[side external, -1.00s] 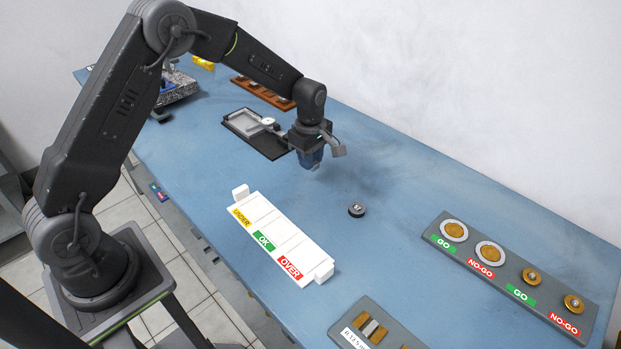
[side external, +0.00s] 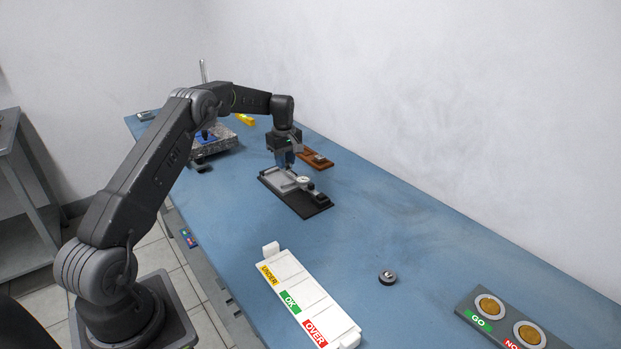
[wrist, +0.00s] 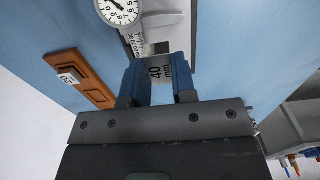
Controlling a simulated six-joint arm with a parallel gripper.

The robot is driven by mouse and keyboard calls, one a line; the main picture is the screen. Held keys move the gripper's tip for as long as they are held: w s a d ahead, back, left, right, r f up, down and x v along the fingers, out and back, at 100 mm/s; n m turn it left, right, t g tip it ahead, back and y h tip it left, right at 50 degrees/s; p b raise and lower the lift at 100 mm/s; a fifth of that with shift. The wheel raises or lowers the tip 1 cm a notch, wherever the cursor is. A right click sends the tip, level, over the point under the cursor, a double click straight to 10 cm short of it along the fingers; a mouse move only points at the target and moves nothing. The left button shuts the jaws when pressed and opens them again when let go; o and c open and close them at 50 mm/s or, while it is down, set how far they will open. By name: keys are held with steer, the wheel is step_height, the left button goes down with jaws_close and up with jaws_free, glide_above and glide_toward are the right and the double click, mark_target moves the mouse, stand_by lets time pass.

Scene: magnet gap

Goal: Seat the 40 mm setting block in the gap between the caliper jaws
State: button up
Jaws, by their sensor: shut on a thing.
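My gripper (side external: 284,162) is over the far left end of the caliper in the side view, pointing down. The dial caliper (side external: 292,183) lies on a black mat (side external: 317,206). Its round white dial (wrist: 118,10) and scale show at the top of the wrist view, just beyond the block. The block is hidden by the fingers in the side view. I cannot tell whether it is between the jaws or above them.
A granite plate (side external: 215,147) is at the left.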

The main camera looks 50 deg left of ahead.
mark_target(278, 179)
steer(key=a, duration=0.1)
steer(key=s+a, duration=0.1)
steer(key=a, duration=0.1)
steer(key=shift+a+r, duration=0.2)
steer(key=shift+f, duration=0.1)
steer(key=shift+f, duration=2.7)
steer(key=shift+f, duration=0.2)
steer(key=o, duration=1)
steer(key=shift+c, duration=0.2)
steer(key=shift+c, duration=0.4)
steer(key=c, duration=0.5)
steer(key=shift+o, duration=0.2)
